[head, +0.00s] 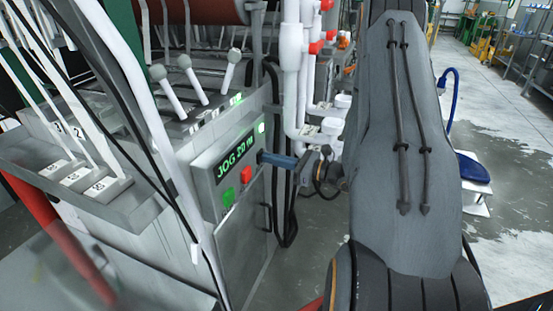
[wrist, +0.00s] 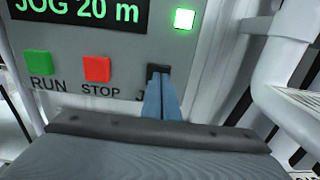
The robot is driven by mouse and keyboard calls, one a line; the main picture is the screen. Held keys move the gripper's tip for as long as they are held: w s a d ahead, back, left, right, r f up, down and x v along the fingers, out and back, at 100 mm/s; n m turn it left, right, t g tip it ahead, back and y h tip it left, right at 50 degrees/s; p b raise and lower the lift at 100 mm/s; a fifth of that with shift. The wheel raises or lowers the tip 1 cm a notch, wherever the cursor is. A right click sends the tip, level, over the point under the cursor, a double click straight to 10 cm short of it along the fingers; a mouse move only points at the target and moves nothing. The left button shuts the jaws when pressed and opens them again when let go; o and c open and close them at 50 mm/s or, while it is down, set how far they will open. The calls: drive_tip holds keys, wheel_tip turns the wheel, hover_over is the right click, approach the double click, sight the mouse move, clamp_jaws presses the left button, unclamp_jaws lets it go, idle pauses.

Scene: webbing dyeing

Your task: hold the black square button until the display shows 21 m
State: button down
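The display (head: 237,157) on the grey control box reads "JOG 20 m" in green, and it also shows in the wrist view (wrist: 77,11). The black square button (wrist: 158,69) is at the right of the button row, above a label of which only a "J" shows. My gripper (wrist: 160,82) has its blue fingers together, with the tips at the button and covering its lower part. In the head view my gripper (head: 263,157) reaches the box's right edge from the right. The fingers hold nothing that I can see.
A green RUN button (wrist: 38,64) and a red STOP button (wrist: 97,69) sit left of the black one. A small square lamp (wrist: 184,19) glows green-white above. White pipes (head: 291,70) and dark hoses stand just right of the box. Several grey-knobbed levers (head: 185,62) stand behind it.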

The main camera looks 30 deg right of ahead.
drive_tip(key=shift+w+a+r, duration=0.15)
drive_tip(key=shift+w+r, duration=0.05)
drive_tip(key=shift+w, duration=0.15)
idle(1.6)
drive_tip(key=b+v, duration=0.1)
drive_tip(key=v, duration=1.3)
drive_tip(key=shift+s+d+f, duration=0.15)
drive_tip(key=shift+s+d, duration=0.05)
drive_tip(key=shift+d, duration=0.2)
